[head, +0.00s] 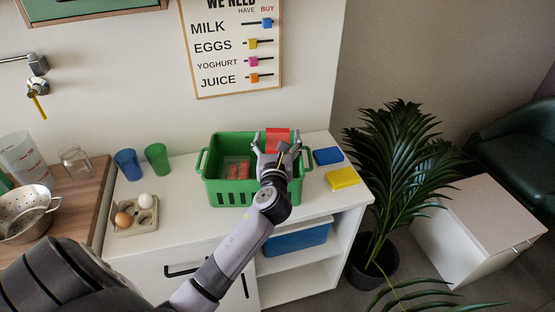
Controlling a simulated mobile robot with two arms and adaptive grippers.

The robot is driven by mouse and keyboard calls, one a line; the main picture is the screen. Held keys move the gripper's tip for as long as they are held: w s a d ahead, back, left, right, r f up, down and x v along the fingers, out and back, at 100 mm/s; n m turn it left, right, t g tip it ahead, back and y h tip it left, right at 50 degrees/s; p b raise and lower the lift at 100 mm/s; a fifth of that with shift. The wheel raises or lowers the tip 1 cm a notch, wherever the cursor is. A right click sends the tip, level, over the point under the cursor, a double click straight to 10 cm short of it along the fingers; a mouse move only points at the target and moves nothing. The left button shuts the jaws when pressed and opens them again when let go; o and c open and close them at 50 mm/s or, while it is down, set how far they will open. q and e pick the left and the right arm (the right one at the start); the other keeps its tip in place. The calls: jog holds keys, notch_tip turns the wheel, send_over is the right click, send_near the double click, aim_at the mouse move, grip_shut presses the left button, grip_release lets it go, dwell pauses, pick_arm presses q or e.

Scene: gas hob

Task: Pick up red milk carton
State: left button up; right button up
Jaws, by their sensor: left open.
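A red carton (278,136) stands in the right part of the green basket (226,192) on the white counter. Only its upper part shows; my gripper and the basket hide the rest. My left gripper (277,152) is open over the basket, with its fingers to either side of the carton as seen from here. I cannot tell whether they touch it. My left arm comes in from the bottom left. My right gripper is not in view.
A clear pack with red contents (238,170) is in the basket's left part. Blue (328,156) and yellow (342,178) blocks lie right of it. An egg tray (138,222), blue cup (128,164) and green cup (157,158) stand left. A plant (400,165) is beyond the counter's right edge.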

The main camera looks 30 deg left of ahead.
pick_arm(q)
jog(key=shift+x, duration=1.05)
jog(key=shift+d, duration=0.1)
jog(key=shift+c, duration=0.7)
grip_shut()
jog(key=shift+r, duration=0.1)
